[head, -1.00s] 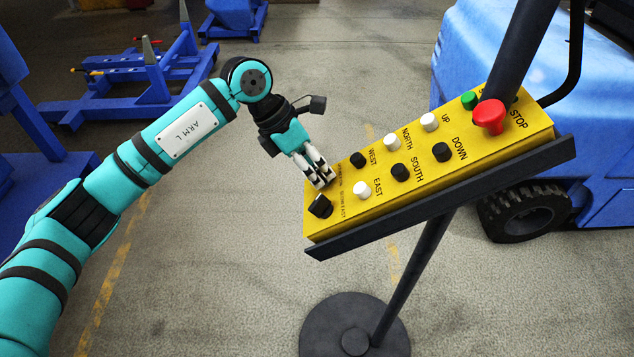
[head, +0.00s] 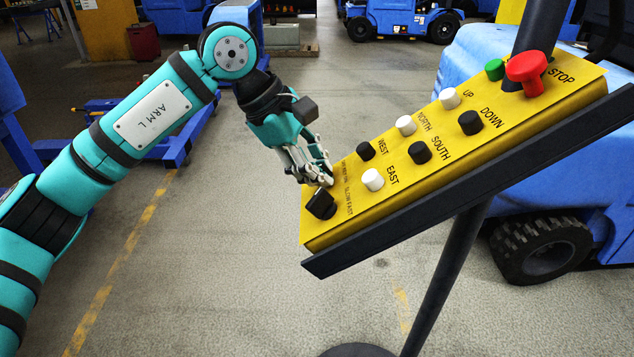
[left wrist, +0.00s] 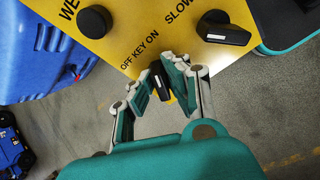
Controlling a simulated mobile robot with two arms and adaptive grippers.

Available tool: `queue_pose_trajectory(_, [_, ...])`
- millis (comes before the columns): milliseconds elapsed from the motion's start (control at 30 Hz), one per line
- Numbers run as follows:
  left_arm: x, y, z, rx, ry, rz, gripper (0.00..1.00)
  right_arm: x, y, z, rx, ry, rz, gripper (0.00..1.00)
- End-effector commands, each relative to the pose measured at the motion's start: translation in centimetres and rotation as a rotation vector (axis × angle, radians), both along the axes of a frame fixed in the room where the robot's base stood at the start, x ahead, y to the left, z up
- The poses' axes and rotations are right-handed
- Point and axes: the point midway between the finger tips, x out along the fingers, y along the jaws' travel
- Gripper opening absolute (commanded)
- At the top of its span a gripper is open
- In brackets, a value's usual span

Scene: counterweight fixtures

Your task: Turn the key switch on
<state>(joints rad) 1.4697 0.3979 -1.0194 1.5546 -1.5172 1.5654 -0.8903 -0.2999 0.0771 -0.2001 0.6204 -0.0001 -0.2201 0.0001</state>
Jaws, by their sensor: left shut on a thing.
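The yellow control panel (head: 330,232) slopes on a dark post. The key switch (left wrist: 160,82) is a small black part by the "OFF KEY ON" label in the left wrist view. My left gripper (left wrist: 166,84) is at the panel's left end, its fingers shut on the key switch from both sides. In the head view the fingers of my left gripper (head: 322,178) hide the key switch. The switch's exact angle is hard to tell. My right gripper is not in view.
The black slow/fast knob (head: 321,204) sits close beside my left fingers. The white EAST button (head: 373,179) and black WEST button (head: 366,150) are near. The red STOP button (head: 526,72) is at the far end. A blue vehicle (head: 560,196) stands behind the panel.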

Motion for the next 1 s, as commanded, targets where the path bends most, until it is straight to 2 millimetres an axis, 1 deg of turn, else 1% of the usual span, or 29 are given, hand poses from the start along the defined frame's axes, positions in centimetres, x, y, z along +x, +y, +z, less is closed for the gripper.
queue_pose_trajectory(33, [-0.1, 0.0, -0.7, 0.004, -0.016, -0.026, 0.0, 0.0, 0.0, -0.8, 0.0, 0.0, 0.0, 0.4])
queue_pose_trajectory(300, [-0.1, 0.1, -0.5, 0.005, -0.099, -0.134, 0.0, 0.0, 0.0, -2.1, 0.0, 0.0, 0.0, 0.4])
queue_pose_trajectory(567, [-0.2, 0.1, -0.4, 0.005, -0.131, -0.177, 0.0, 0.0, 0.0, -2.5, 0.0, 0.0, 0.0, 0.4])
queue_pose_trajectory(967, [-0.2, 0.1, -0.3, 0.005, -0.136, -0.182, 0.0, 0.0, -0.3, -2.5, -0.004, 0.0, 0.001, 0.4])
queue_pose_trajectory(1000, [-0.2, 0.1, -0.3, 0.005, -0.136, -0.182, 0.15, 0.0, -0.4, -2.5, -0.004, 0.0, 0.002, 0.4])
